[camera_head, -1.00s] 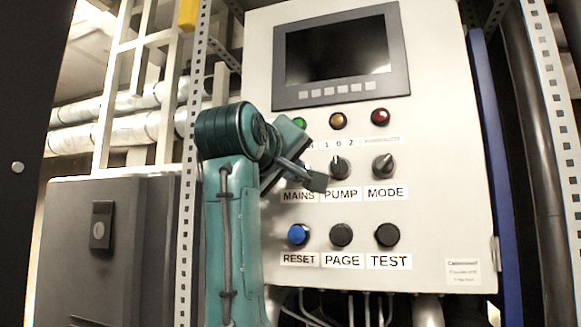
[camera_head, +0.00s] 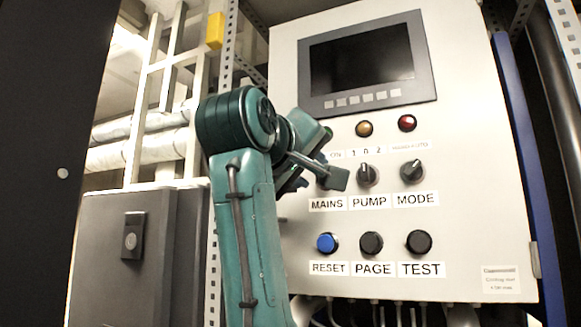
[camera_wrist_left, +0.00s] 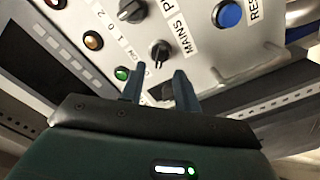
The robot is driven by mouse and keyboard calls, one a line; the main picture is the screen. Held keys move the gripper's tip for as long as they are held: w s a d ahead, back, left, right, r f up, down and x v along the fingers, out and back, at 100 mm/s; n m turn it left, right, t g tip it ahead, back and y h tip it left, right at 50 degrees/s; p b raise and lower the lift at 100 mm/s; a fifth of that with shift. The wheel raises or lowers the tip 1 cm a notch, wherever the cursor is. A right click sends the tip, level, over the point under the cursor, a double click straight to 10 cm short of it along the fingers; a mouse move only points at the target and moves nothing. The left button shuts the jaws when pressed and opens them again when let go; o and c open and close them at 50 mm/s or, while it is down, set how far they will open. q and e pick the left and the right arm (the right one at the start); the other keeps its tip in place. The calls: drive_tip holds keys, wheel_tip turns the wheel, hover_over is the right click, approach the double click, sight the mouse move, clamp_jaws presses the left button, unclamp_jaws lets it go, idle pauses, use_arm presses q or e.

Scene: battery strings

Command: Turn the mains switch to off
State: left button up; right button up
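The mains switch is a black rotary knob (camera_wrist_left: 160,52) on the panel in the left wrist view, between the MAINS label (camera_wrist_left: 176,33) and the green lamp (camera_wrist_left: 122,74). Its ridge points towards the bottom of that picture. My left gripper (camera_wrist_left: 160,88) has its two fingers apart, just short of the knob; I see no contact. In the head view my left gripper (camera_head: 322,172) is in front of the panel above the MAINS label (camera_head: 327,204) and hides the mains switch and green lamp. My right gripper is not in view.
The PUMP knob (camera_head: 367,174) and MODE knob (camera_head: 412,171) are close on the right. Blue RESET (camera_head: 327,243), PAGE (camera_head: 371,243) and TEST (camera_head: 419,242) buttons sit below. A screen (camera_head: 370,62) is above. A grey cabinet (camera_head: 120,255) stands left, and a perforated rail beside the panel.

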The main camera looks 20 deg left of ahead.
use_arm(q)
drive_tip(key=s+b, duration=0.2)
drive_tip(key=s, duration=0.6)
drive_tip(key=shift+s+a, duration=0.15)
drive_tip(key=shift+s, duration=0.05)
